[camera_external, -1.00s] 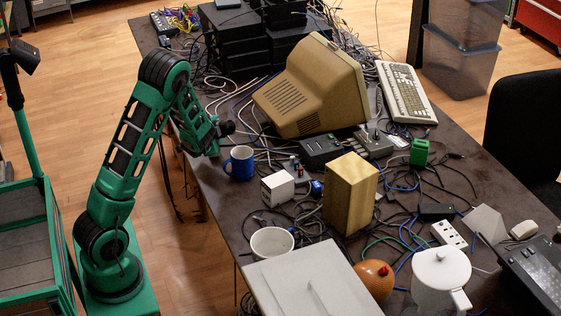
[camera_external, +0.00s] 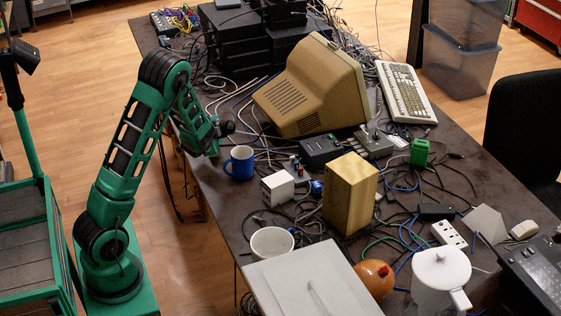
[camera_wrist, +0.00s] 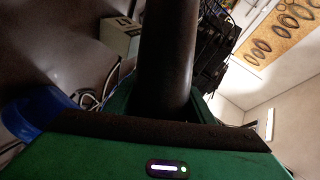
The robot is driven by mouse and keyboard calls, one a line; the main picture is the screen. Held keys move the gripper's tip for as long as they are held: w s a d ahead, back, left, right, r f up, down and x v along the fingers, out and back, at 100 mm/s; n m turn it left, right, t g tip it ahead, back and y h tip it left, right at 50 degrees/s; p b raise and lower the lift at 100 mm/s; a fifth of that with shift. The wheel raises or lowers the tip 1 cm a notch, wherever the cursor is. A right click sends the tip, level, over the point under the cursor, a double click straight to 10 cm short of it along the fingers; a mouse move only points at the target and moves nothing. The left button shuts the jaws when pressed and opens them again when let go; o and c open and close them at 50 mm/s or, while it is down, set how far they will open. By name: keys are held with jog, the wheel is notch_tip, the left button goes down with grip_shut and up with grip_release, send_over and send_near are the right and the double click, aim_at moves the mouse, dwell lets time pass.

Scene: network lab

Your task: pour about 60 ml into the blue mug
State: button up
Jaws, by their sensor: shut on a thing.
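The blue mug (camera_external: 239,163) stands upright on the dark table near its left edge, with its pale inside partly showing. My gripper (camera_external: 218,133) is above and just behind the mug in the external view. It is shut on a dark cylinder (camera_wrist: 166,55), perhaps a bottle, whose dark end (camera_external: 227,127) shows small beside the green wrist. In the wrist view the dark cylinder rises from between the jaws. A blue shape (camera_wrist: 35,108), likely the mug, is at the lower left there. I cannot see any liquid or what is inside the mug.
A white box (camera_external: 277,188) and a white bowl (camera_external: 272,244) stand in front of the mug. A beige monitor (camera_external: 315,88) is behind it to the right. A tan block (camera_external: 350,194), a white jug (camera_external: 440,278) and many loose cables crowd the table.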

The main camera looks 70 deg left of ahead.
jog(key=shift+r, duration=0.1)
dwell(0.6)
jog(key=shift+w+d+r+n+t+h+b, duration=0.25)
jog(key=shift+r+n+t+h+b, duration=0.5)
jog(key=shift+n+h+b, duration=0.35)
jog(key=shift+w+d+r+n+t+h+b, duration=0.3)
jog(key=shift+r+n+t+h+b, duration=0.3)
jog(key=shift+r+n+h+b, duration=0.45)
jog(key=shift+w+d+r+n+t+h+b, duration=0.25)
jog(key=shift+r+n+t+h+b, duration=0.4)
jog(key=shift+n+h+b, duration=0.55)
jog(key=shift+n, duration=0.25)
